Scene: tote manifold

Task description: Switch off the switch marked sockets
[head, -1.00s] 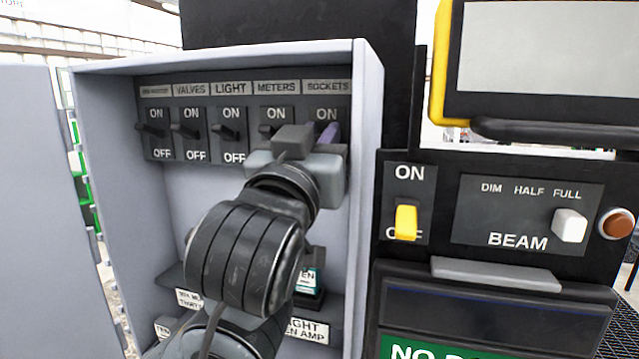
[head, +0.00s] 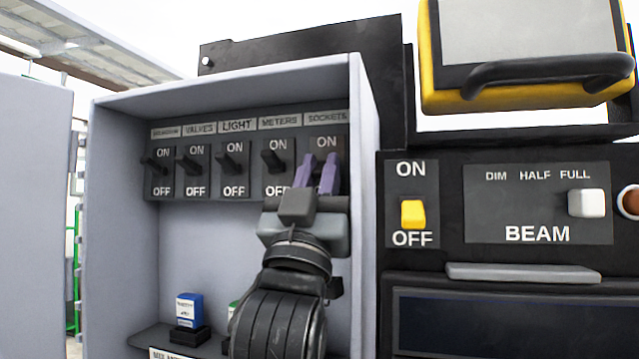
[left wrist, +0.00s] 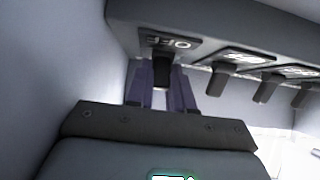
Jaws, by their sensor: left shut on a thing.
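The sockets switch (head: 327,143) is the rightmost of the row in the grey cabinet, under its SOCKETS label. In the head view its lever is hidden behind my left gripper (head: 318,172), whose purple fingers reach up in front of the switch plate. In the left wrist view, upside down, the black lever (left wrist: 162,73) sits between the fingers of the left gripper (left wrist: 162,92), beside the OFF mark. The left gripper is shut on this lever. Whether the lever is up or down is hard to tell. My right gripper is not in view.
The METERS switch (head: 276,160) stands close to the left, with LIGHT, VALVES and another switch beyond. The cabinet's right wall (head: 363,200) is close on the right. A yellow switch (head: 412,213) and the white BEAM knob (head: 585,203) are outside it.

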